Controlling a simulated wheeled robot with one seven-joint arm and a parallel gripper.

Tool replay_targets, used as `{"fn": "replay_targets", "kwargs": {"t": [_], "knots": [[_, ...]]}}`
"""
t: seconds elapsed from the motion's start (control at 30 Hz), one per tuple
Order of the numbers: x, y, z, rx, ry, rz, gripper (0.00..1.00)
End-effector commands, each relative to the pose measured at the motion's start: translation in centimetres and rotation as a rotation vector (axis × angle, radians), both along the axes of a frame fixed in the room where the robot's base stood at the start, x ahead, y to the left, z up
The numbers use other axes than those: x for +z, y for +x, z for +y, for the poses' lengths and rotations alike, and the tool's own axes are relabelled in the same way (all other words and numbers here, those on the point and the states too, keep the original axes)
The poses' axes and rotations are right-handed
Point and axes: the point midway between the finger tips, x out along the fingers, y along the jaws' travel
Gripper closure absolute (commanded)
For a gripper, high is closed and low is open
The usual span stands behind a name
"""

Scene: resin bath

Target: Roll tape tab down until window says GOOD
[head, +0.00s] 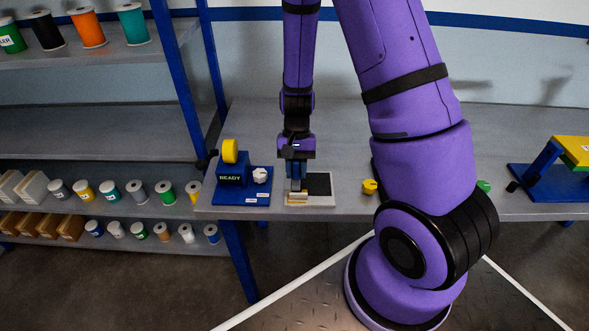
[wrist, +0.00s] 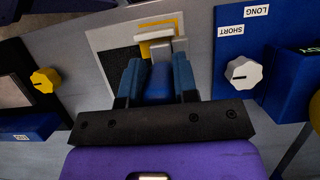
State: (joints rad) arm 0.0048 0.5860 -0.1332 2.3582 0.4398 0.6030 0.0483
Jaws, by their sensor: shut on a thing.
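My gripper (head: 297,184) points down over a pale-edged board (head: 318,203) with a black area (head: 319,184). The tape tab cannot be told apart. Left of the board stands a blue unit (head: 230,196) with a yellow roll (head: 230,150). Its window (head: 230,177) reads READY.
The unit's white knob (head: 260,175) has SHORT and LONG labels in the wrist view. A yellow knob (head: 370,187) is right of the board. A blue stand (head: 545,180) is at far right. Shelves with spools (head: 88,28) are at left. Grey bench (head: 340,130) behind is clear.

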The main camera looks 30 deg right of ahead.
Motion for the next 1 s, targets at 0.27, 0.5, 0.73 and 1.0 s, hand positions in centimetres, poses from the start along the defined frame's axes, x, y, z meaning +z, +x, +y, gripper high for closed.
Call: {"fn": "replay_targets", "kwargs": {"t": [0.27, 0.5, 0.73, 1.0], "knots": [[0.0, -0.4, -0.6, -0.001, 0.000, 0.000, 1.00], [0.0, -0.8, -1.1, -0.001, 0.000, 0.000, 1.00], [0.0, -1.1, -1.5, -0.001, 0.000, 0.000, 1.00], [0.0, -1.1, -1.6, 0.000, 0.000, 0.000, 1.00]]}}
